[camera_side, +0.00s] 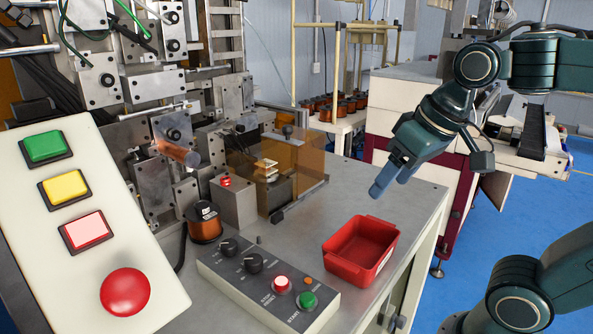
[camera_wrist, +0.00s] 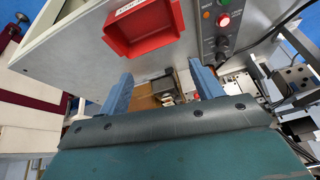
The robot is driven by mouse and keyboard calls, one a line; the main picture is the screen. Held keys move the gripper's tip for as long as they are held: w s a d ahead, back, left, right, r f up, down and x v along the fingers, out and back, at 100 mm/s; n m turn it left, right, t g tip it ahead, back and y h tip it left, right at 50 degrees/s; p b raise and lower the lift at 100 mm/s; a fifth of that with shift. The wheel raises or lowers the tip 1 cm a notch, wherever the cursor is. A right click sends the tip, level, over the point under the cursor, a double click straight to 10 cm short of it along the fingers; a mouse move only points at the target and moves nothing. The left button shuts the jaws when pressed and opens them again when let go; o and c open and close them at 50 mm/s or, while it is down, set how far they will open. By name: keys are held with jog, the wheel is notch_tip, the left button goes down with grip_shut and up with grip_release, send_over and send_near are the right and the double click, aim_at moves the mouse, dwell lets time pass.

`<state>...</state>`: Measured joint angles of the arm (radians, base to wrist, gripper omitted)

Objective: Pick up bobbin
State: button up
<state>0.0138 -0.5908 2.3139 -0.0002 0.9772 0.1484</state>
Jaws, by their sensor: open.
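A small pale bobbin (camera_side: 265,168) sits at the winder behind a see-through orange guard (camera_side: 300,160), left of my gripper in the side view. What looks like the same pale part shows small between my fingers in the wrist view (camera_wrist: 168,98), well beyond them. My gripper (camera_side: 385,187) is open and empty. It hangs above the right side of the bench, above and behind the red bin, apart from the bobbin. In the wrist view my blue fingers (camera_wrist: 160,76) stand wide apart with nothing between their tips. The bobbin's lower part is hard to make out.
An empty red bin (camera_side: 362,268) stands on the grey bench (camera_side: 425,193). A copper wire spool (camera_side: 205,226) and a control box (camera_side: 268,285) with knobs and buttons stand left of it. A slanted button panel (camera_side: 90,220) fills the left foreground. Bare bench lies between guard and bin.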

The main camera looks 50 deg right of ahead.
jog(key=w+d+r+m+g, duration=0.1)
jog(key=w+r+m, duration=0.25)
jog(key=w, duration=0.65)
jog(key=w+d+r+m+g, duration=0.1)
jog(key=w+d+r+m, duration=0.3)
jog(key=w, duration=0.6)
jog(key=w+f+m+g, duration=0.1)
jog(key=w+f+m, duration=0.1)
jog(key=w, duration=0.3)
jog(key=w+d+f+m+g, duration=0.1)
jog(key=w+f+m, duration=0.2)
jog(key=w+f, duration=0.1)
jog(key=w+d+f+m, duration=0.1)
jog(key=w+f+m, duration=0.2)
jog(key=w, duration=0.3)
jog(key=shift+w+d+f+g, duration=0.2)
jog(key=shift+w+f+g, duration=0.05)
jog(key=shift+w+g, duration=0.15)
jog(key=shift+w+d+f+m, duration=0.15)
jog(key=shift+w+f+m, duration=0.25)
jog(key=shift+f, duration=0.1)
jog(key=shift+f, duration=0.1)
jog(key=shift+f, duration=0.75)
jog(key=shift+f, duration=0.15)
jog(key=shift+f, duration=2.75)
